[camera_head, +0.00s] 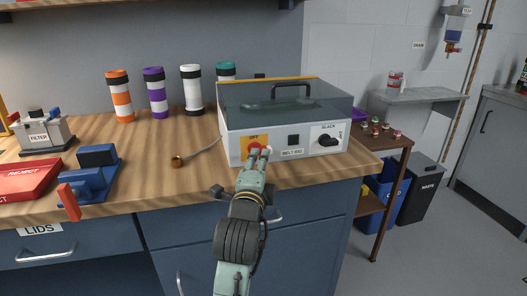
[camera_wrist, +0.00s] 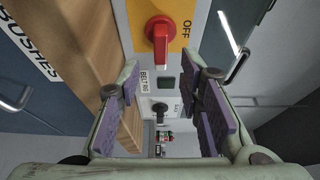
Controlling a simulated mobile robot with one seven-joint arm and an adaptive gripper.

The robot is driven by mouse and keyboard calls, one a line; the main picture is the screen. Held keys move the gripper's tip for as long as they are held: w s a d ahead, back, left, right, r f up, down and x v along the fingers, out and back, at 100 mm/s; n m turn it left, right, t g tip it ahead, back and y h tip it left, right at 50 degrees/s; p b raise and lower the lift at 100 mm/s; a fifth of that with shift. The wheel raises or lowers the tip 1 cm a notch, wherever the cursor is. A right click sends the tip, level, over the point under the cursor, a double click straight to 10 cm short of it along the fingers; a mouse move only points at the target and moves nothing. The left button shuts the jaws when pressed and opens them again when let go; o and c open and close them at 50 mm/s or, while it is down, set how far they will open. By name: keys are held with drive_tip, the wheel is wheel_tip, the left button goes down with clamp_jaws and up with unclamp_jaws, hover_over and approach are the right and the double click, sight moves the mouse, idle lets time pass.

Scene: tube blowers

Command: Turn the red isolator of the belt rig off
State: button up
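The belt rig (camera_head: 312,152) is a white box with a tinted lid on the bench. Its red isolator, a round knob with a raised grip bar, sits on a yellow plate and shows in the wrist view (camera_wrist: 159,36). The bar runs roughly up and down in that view, and OFF is lettered on the plate to its right. In the head view my gripper (camera_head: 260,152) is in front of the plate and partly hides the knob. In the wrist view my gripper (camera_wrist: 165,100) is open and empty, its purple pads wide apart, with the isolator above the gap, apparently untouched.
A brass-ended cord (camera_head: 178,161) lies left of the rig. A blue fixture with a red handle (camera_head: 70,202) stands farther left. The bench front edge is close below.

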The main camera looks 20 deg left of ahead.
drive_tip(key=p+x, duration=0.1)
drive_tip(key=x, duration=0.4)
drive_tip(key=shift+w, duration=0.1)
drive_tip(key=shift+c, duration=0.5)
clamp_jaws()
